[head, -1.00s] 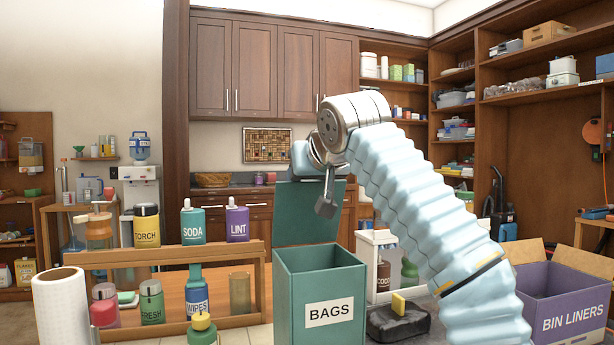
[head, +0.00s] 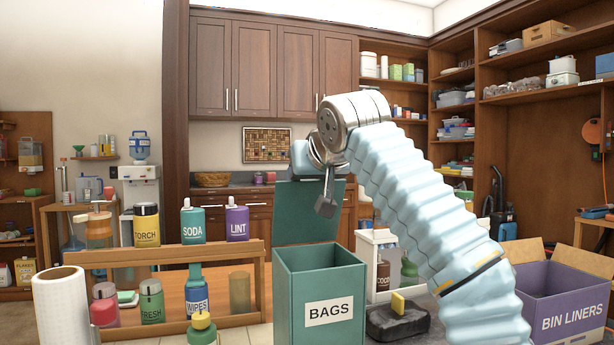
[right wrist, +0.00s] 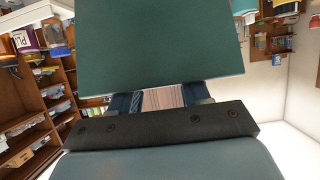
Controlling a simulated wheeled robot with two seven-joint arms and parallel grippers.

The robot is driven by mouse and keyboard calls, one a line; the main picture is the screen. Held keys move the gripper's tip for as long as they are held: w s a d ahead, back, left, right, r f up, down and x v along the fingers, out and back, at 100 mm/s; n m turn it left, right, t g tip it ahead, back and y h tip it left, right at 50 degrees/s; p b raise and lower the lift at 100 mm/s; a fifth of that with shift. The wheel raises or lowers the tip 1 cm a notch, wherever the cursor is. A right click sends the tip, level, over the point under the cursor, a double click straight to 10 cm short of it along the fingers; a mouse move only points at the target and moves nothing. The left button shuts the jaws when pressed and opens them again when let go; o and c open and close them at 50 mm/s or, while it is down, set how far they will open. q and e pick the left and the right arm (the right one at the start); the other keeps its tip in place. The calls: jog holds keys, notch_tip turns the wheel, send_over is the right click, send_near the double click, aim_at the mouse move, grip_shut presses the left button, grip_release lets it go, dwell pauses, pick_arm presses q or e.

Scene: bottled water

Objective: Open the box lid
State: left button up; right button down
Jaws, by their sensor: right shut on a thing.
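The green box labelled BAGS (head: 320,308) stands in front of me, its top open. Its green lid (head: 295,225) stands upright at the back of the box. My right gripper (head: 326,205) is up at the lid's upper right part, partly hidden by its own wrist. In the right wrist view the lid (right wrist: 160,45) fills the top middle, its edge right at the fingers of my right gripper (right wrist: 160,100). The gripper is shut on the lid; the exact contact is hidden. My left gripper is not in view.
A wooden rack (head: 262,285) with several bottles stands left of the box, a white paper roll (head: 60,308) at far left. A dark block with a yellow piece (head: 398,302) lies to the right. A purple BIN LINERS box (head: 570,312) stands at far right.

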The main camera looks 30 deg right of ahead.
jog(key=shift+w+a+f, duration=0.1)
jog(key=shift+w+f, duration=0.1)
jog(key=shift+f, duration=0.35)
jog(key=c, duration=0.6)
grip_release()
jog(key=shift+w+f, duration=0.1)
jog(key=shift+w, duration=0.2)
jog(key=shift+s+r, duration=0.4)
jog(key=v, duration=1.3)
jog(key=shift+s, duration=0.15)
